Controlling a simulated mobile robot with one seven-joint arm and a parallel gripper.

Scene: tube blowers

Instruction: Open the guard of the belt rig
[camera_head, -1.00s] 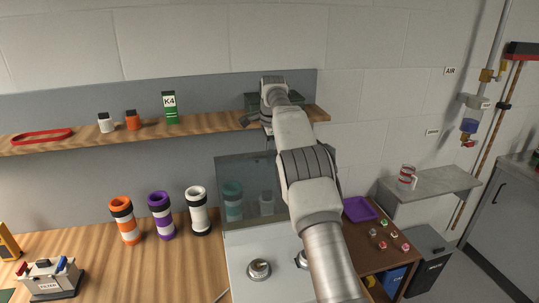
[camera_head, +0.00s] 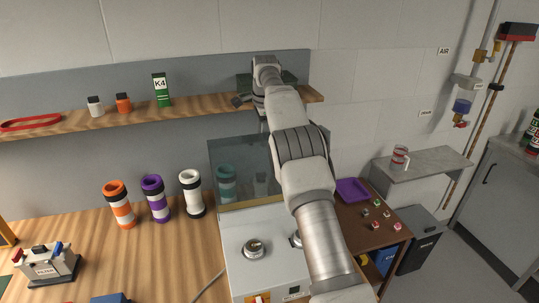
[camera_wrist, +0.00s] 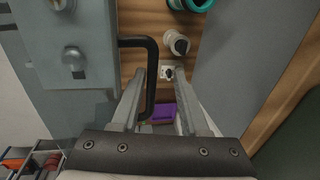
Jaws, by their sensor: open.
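The belt rig (camera_head: 265,262) is a pale box with knobs on the front right of the bench. Its see-through guard (camera_head: 226,160) stands upright over the rig, and teal and white parts show behind it. In the wrist view a black bar handle (camera_wrist: 153,75) runs beside a grey panel with knobs. My gripper (camera_wrist: 160,73) is open. The handle appears between its fingers, closer to the left one; I cannot tell whether it touches. In the head view my arm crosses in front of the guard's right side and hides its right edge and my fingers.
Orange, purple and white tubes (camera_head: 191,194) stand on the bench left of the rig. The shelf (camera_head: 60,126) behind carries bottles and a green K4 box (camera_head: 161,92). A brown table with a purple tray (camera_head: 352,191) stands to the right.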

